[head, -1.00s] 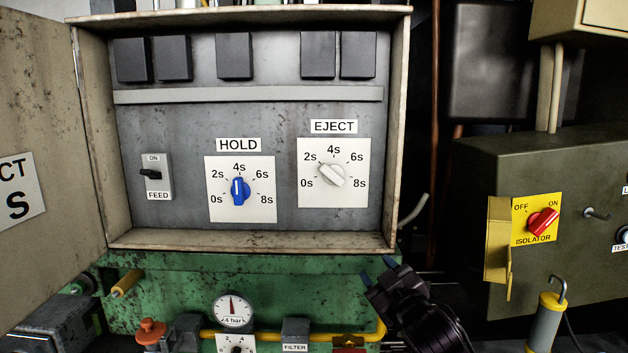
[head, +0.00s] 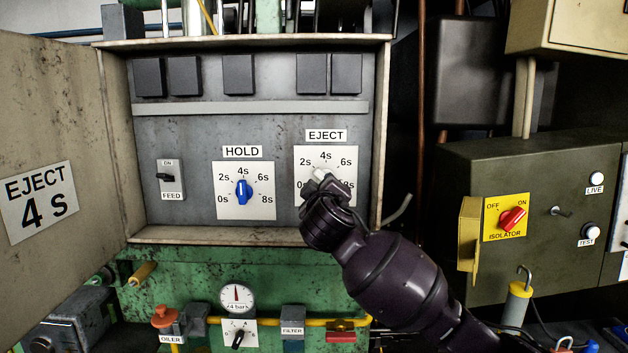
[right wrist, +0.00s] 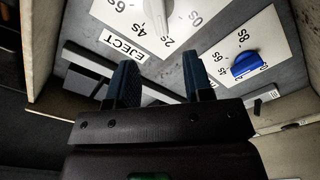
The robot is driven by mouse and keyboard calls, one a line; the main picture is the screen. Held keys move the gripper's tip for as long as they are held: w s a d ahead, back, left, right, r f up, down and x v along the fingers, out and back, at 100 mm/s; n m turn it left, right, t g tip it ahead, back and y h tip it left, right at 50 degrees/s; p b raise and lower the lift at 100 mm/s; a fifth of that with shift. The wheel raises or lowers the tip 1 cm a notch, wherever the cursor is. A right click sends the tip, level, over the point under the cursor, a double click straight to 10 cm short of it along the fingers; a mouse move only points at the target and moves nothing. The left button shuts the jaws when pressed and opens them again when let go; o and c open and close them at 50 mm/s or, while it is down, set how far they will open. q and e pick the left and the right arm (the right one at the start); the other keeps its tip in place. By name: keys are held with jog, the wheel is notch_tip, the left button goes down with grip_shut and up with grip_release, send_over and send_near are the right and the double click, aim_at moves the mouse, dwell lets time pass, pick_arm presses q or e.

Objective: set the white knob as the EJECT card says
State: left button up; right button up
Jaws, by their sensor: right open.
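The EJECT card (head: 38,203) on the open door at the left reads "EJECT 4 s". The white knob (head: 319,174) sits on the white EJECT dial plate (head: 345,165), marked 0s to 8s. My right gripper (head: 322,186) is in front of the dial and covers much of the knob, so its setting cannot be read there. In the right wrist view the white knob (right wrist: 183,14) is partly cut off at the top edge. The open, empty fingers of the right gripper (right wrist: 160,78) point toward the panel, with the knob beyond them, not between them. My left gripper is not in view.
Left of the EJECT dial is the HOLD dial with a blue knob (head: 242,191), pointing near 4s. A FEED switch (head: 165,178) is further left. The cabinet's side wall (head: 381,140) stands close right of the EJECT dial. A red isolator knob (head: 512,218) is further right.

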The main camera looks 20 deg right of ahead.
pick_arm(q)
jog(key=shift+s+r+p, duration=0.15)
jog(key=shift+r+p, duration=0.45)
jog(key=shift+p, duration=0.6)
pick_arm(e)
jog(key=shift+d+f+x, duration=0.1)
jog(key=shift+x, duration=2.65)
jog(key=shift+d+f+x, duration=0.1)
jog(key=shift+x, duration=2.65)
jog(key=shift+c, duration=0.5)
grip_shut()
